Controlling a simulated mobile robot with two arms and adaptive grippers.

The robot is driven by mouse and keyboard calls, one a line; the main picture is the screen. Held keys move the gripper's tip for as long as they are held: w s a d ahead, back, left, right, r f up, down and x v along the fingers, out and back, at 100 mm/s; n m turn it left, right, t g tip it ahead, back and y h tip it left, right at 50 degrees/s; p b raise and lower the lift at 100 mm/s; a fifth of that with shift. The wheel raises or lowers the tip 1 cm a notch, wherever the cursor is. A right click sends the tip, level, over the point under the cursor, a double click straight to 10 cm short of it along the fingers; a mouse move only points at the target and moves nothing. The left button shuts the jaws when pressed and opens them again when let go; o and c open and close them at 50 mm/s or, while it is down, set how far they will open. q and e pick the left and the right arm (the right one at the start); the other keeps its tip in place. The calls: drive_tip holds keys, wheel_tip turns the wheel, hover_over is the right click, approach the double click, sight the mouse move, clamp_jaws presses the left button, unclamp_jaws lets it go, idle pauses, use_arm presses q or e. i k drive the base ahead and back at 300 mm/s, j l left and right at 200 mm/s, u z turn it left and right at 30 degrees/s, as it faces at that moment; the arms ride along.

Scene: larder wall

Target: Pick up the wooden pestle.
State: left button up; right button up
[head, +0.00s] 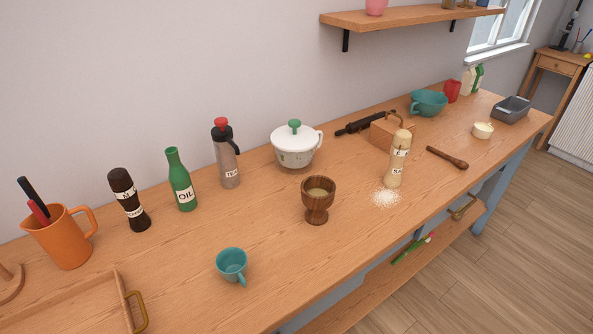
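The wooden pestle (447,157) is a dark brown stick with a thicker end at lower right. It lies flat on the right part of the wooden worktop (275,215), near the front edge. A footed wooden mortar (318,207) with pale contents stands upright at the middle, well left of the pestle. Neither of my grippers is in view.
White powder (385,198) is spilled by the salt mill. A small cream bowl (482,130), a wooden box (388,134), a teal bowl (427,103) and a grey tin (511,110) stand around the pestle. A teal cup (232,264) is near the front. Worktop right beside the pestle is clear.

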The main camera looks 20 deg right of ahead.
sight(462, 164)
drive_tip(key=z, duration=1.55)
drive_tip(key=u, duration=0.4)
drive_tip(key=i+l+u, duration=0.25)
drive_tip(key=u, duration=0.2)
drive_tip(key=i+l+u, duration=0.2)
drive_tip(key=l+u, duration=0.25)
drive_tip(key=l, duration=0.1)
